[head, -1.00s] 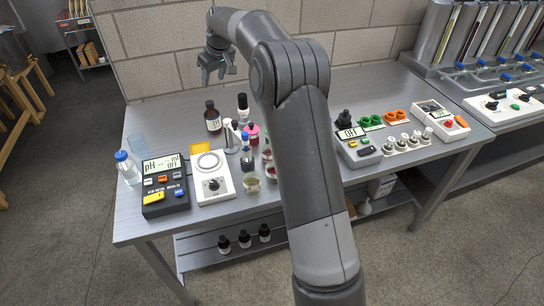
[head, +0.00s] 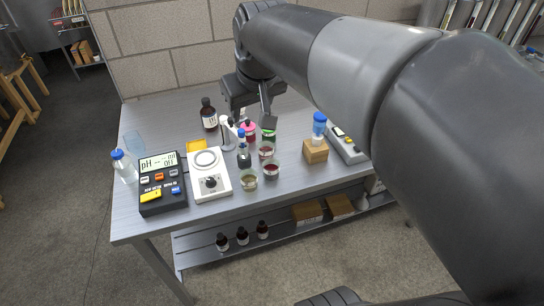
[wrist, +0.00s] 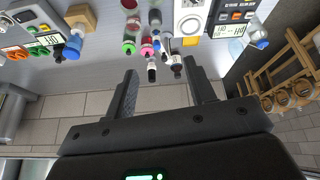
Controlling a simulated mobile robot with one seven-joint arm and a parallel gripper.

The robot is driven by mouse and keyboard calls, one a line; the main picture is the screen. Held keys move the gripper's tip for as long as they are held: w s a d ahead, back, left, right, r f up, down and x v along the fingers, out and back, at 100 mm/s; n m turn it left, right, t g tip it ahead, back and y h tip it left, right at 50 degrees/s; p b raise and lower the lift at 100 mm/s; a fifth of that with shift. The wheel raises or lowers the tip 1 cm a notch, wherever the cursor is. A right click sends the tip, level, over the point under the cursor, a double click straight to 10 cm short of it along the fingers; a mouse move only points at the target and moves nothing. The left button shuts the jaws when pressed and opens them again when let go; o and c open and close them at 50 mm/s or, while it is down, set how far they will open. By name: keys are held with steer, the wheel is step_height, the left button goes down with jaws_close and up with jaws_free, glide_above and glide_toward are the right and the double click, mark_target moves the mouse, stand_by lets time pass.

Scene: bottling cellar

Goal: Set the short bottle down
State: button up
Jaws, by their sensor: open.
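My gripper (head: 248,112) is open above the bottle cluster at the table's back; its spread fingers also show in the wrist view (wrist: 164,82). I see nothing held between them. Several bottles could be the short one, and I cannot tell which. A brown bottle with a dark cap (head: 209,117) stands left of my gripper. A pink bottle (head: 249,133) stands just below it. A small dark bottle with a blue cap (head: 244,157) is nearer the front. Part of the cluster is hidden by my gripper.
A pH meter (head: 161,184), a white stirrer plate (head: 209,180) and a clear blue-capped bottle (head: 123,168) stand at left. Several glasses (head: 271,171) stand near the front edge. My arm covers the right side. The back left of the table (head: 160,112) is clear.

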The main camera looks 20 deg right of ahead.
steer(key=s+f+m, duration=0.1)
steer(key=s+f, duration=0.2)
steer(key=s, duration=0.4)
steer(key=s+d+f, duration=0.1)
steer(key=s+f, duration=0.3)
steer(key=s, duration=0.3)
steer(key=shift+s+d+m, duration=0.15)
steer(key=shift+d+m, duration=0.15)
steer(key=shift+m, duration=0.1)
steer(key=shift+r, duration=0.1)
